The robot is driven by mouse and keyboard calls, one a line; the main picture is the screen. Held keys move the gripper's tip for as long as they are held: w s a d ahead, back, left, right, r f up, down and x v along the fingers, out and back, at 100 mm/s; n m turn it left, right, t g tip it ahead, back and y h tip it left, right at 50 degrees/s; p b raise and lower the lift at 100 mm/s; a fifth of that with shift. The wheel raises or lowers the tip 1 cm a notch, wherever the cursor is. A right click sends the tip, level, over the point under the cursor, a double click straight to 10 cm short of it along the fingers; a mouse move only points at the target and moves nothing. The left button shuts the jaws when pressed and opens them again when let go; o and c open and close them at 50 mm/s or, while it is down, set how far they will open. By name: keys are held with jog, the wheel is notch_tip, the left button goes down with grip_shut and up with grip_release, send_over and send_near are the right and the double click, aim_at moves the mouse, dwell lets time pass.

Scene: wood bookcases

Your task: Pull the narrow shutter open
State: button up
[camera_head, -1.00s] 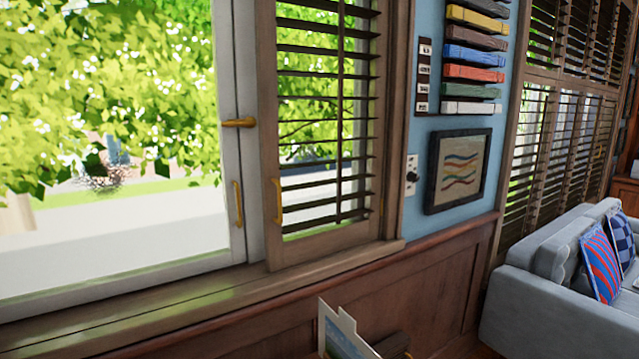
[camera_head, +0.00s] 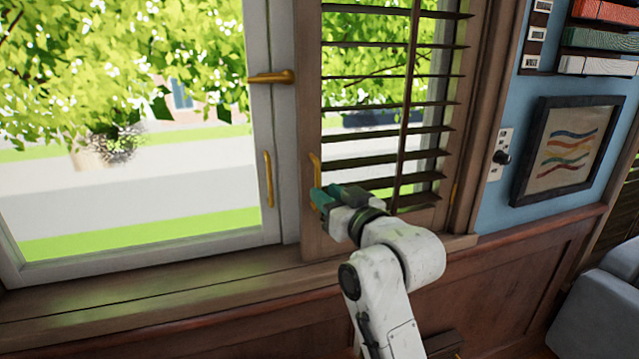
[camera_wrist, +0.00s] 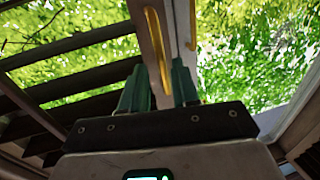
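The narrow shutter (camera_head: 310,115) is a brown wooden panel with dark slats in front of the right part of the window. Its upright yellow handle (camera_head: 315,168) is on its left stile. My gripper (camera_head: 320,198) is at the handle's lower end and hides part of it. In the wrist view, the green fingers of my gripper (camera_wrist: 160,75) are apart, with the shutter handle (camera_wrist: 156,45) showing between them. I cannot tell if either finger touches it.
The white window frame (camera_head: 285,170) left of the shutter has its own yellow handle (camera_head: 268,180) and a yellow latch (camera_head: 271,77). A wooden sill (camera_head: 150,287) runs below. A framed picture (camera_head: 568,150) hangs on the blue wall. A grey sofa (camera_head: 600,310) is at the lower right.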

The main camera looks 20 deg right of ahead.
jog(key=shift+w+a+p, duration=0.15)
jog(key=shift+w+a, duration=0.1)
jog(key=shift+w, duration=0.8)
jog(key=shift+w+a+p, duration=0.15)
jog(key=shift+w+a, duration=0.1)
jog(key=shift+w, duration=0.75)
grip_shut()
